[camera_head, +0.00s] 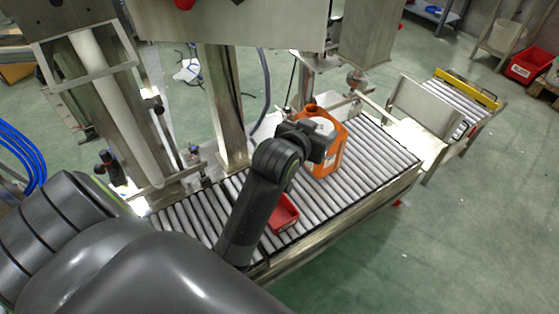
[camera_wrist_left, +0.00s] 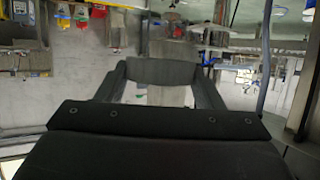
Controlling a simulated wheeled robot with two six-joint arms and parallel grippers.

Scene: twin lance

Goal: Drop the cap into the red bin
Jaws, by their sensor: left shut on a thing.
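An orange jug (camera_head: 331,157) with a white label stands upright on the roller conveyor. My left gripper (camera_head: 327,142) is in front of the jug's upper part and covers some of it. It is shut, and what it holds is hidden by its own body, most likely the cap. The cap itself cannot be made out in either view. In the left wrist view the gripper's fingers (camera_wrist_left: 160,72) close together at their far end. The small red bin (camera_head: 284,214) lies on the conveyor, nearer to me than the jug, partly behind my left forearm. My right gripper is not in view.
The roller conveyor (camera_head: 375,145) has bare rollers to the right of the jug. A metal post (camera_head: 222,110) and machine frames stand behind it. Another red bin (camera_head: 528,63) is on the floor at the far right. A second conveyor (camera_head: 461,98) is beyond.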

